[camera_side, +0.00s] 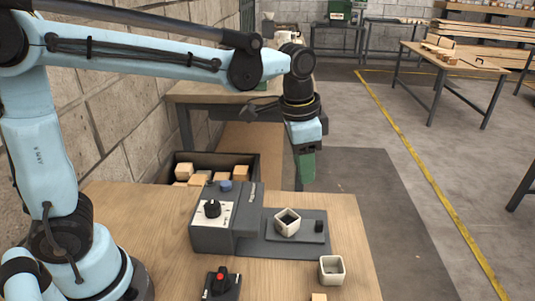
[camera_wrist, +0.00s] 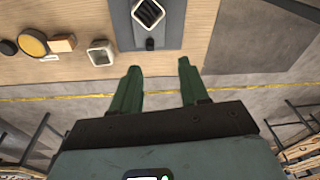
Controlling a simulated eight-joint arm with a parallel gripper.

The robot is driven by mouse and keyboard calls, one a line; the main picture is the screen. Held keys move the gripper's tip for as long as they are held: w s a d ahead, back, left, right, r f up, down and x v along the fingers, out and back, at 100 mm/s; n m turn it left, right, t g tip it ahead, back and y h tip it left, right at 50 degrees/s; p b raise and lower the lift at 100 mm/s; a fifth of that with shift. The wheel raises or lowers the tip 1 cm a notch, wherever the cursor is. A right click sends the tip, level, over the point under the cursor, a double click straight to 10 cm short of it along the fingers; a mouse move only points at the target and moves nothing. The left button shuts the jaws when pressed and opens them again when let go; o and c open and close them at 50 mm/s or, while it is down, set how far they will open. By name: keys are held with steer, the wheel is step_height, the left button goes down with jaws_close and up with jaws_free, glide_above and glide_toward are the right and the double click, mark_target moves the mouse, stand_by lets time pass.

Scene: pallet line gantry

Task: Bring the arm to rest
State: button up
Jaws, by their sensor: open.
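My gripper (camera_side: 307,168) hangs pointing down, a little above and beyond the far right of the wooden bench (camera_side: 345,230). In the wrist view its two green fingers (camera_wrist: 157,80) stand apart with nothing between them. The gripper touches nothing that I can see. The arm is stretched out from its base at the left of the side view.
A grey device with a black knob (camera_side: 212,208) stands on the bench. A pale hollow cube (camera_side: 287,222) sits tilted on its plate; another (camera_side: 332,270) stands near the front. A red-button switch (camera_side: 220,282) is close by. A dark crate of blocks (camera_side: 258,165) stands behind.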

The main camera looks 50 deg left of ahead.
steer(key=s+a+n+t, duration=0.1)
steer(key=s+a+n, duration=0.1)
steer(key=s, duration=0.1)
steer(key=s+a+f+n+t, duration=0.1)
steer(key=s+a+n+t, duration=0.1)
steer(key=s+a, duration=0.1)
steer(key=s+a+n+t, duration=0.2)
steer(key=s+a, duration=0.1)
steer(key=shift+s+a+f, duration=0.25)
steer(key=shift+s+f, duration=0.05)
steer(key=shift+f, duration=0.05)
steer(key=shift+s+a+f+n+t, duration=0.25)
steer(key=shift+s+n+t, duration=0.05)
steer(key=shift+s+n, duration=0.1)
steer(key=shift+w, duration=0.1)
stand_by(0.7)
